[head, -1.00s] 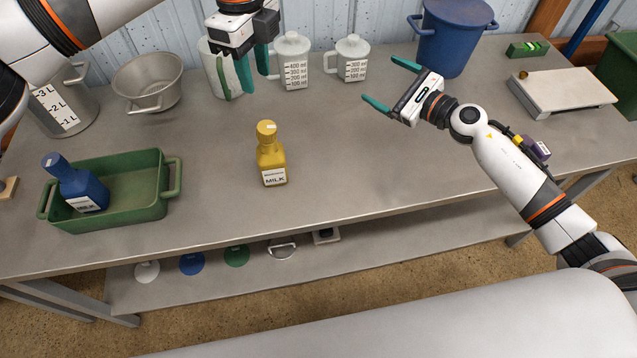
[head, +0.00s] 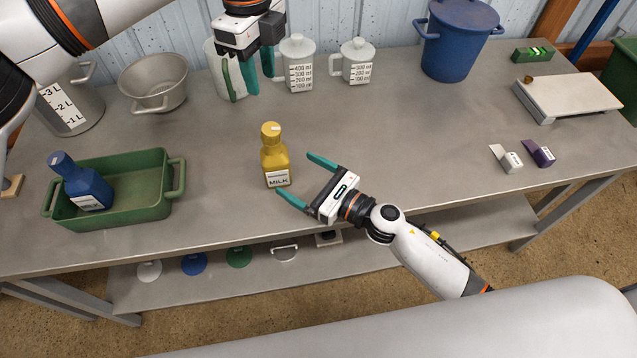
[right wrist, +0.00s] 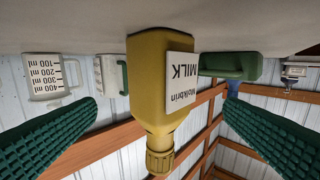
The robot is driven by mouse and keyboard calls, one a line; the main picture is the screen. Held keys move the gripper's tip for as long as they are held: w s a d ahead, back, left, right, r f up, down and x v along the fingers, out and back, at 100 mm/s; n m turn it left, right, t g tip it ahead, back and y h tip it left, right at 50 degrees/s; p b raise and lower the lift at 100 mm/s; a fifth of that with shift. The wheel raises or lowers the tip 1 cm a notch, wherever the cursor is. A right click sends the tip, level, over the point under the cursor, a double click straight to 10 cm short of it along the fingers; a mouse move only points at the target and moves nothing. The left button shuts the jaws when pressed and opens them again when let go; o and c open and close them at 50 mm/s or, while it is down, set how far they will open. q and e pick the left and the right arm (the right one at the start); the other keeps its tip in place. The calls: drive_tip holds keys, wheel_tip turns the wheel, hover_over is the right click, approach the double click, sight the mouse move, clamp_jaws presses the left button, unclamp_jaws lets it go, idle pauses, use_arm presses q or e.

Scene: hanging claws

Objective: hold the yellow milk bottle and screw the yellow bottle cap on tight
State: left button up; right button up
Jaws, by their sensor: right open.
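The yellow milk bottle (head: 275,167) stands upright on the table in the head view, its label facing front. The yellow cap (head: 270,129) sits on its neck; how tight it is I cannot tell. My right gripper (head: 294,174) is open and empty just right of the bottle, pointing at it. In the right wrist view the bottle (right wrist: 160,85) and its cap (right wrist: 159,160) appear upside down between the two green fingers, touching neither. My left gripper (head: 258,75) is higher and farther back, pointing down, with its fingers apart and nothing visible between them.
A green tray (head: 175,178) with a blue bottle (head: 85,185) is at left. Measuring jugs (head: 299,63) stand at the back near my left gripper. A blue bucket (head: 457,45), a white platform (head: 570,95) and two small items (head: 540,155) are at right. Table around the yellow bottle is clear.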

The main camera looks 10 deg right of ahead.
sight(276, 162)
drive_tip(key=x, duration=0.7)
drive_tip(key=shift+w+a, duration=0.2)
drive_tip(key=shift+c, duration=0.2)
drive_tip(key=c, duration=1.7)
drive_tip(key=shift+c, duration=0.2)
